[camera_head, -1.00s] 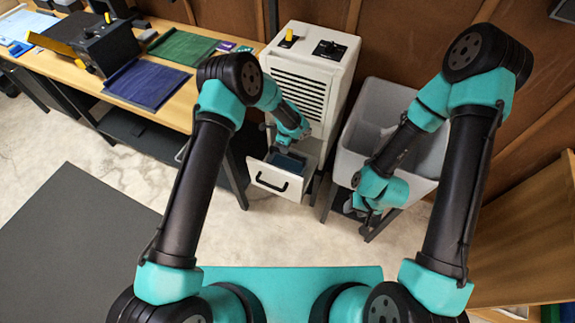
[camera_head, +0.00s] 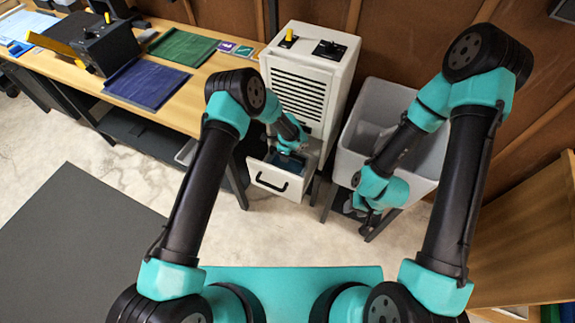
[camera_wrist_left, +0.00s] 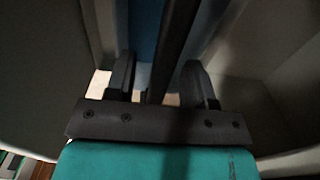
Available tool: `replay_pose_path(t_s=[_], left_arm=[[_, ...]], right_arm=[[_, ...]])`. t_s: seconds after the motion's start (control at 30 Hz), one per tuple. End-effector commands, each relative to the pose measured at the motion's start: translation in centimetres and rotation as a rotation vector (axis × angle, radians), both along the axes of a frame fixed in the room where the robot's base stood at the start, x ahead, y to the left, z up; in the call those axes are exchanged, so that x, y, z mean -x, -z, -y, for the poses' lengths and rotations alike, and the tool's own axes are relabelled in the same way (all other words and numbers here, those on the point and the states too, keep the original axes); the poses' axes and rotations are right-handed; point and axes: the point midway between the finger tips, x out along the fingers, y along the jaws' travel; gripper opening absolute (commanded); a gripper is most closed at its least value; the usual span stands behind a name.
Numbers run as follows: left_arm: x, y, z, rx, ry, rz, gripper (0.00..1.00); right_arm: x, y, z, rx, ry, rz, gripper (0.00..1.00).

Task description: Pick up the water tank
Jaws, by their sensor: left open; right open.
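The water tank (camera_head: 293,163) shows as a blue interior inside the pulled-out white drawer (camera_head: 262,175) at the base of the white dehumidifier. My left gripper (camera_head: 284,152) is at the drawer's opening, and its fingers are partly hidden in the head view. In the left wrist view my left gripper (camera_wrist_left: 158,82) is open, with a dark bar (camera_wrist_left: 176,40) running between its fingers and the blue tank surface (camera_wrist_left: 143,30) beyond. Whether the fingers touch the bar cannot be told. My right gripper (camera_head: 364,208) is open and empty, low in front of the grey bin.
The dehumidifier (camera_head: 311,75) stands between a wooden workbench (camera_head: 185,108) on the left and a grey bin (camera_head: 352,140) on the right. The drawer front has a black handle (camera_head: 271,184).

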Motion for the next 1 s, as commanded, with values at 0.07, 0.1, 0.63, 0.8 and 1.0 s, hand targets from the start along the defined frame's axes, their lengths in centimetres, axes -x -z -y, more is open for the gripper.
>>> replay_pose_path(t_s=[0.07,0.1,0.63,0.8,1.0], left_arm=[[-0.02,-0.03,0.0,0.0,0.0,0.001,0.49],[-0.02,-0.03,0.01,0.0,0.0,0.0,0.49],[-0.02,-0.05,0.01,0.0,0.0,0.0,0.27],[-0.02,-0.06,0.01,0.0,0.0,0.0,0.11],[-0.02,-0.06,0.01,0.0,0.0,0.0,0.0]], right_arm=[[0.0,0.0,0.0,0.0,0.0,0.0,0.44],[0.0,0.0,0.0,0.0,0.0,0.0,0.44],[0.0,0.0,0.0,0.0,0.0,0.0,0.44],[0.0,0.0,0.0,0.0,0.0,0.0,0.44],[0.0,0.0,0.0,0.0,0.0,0.0,0.44]])
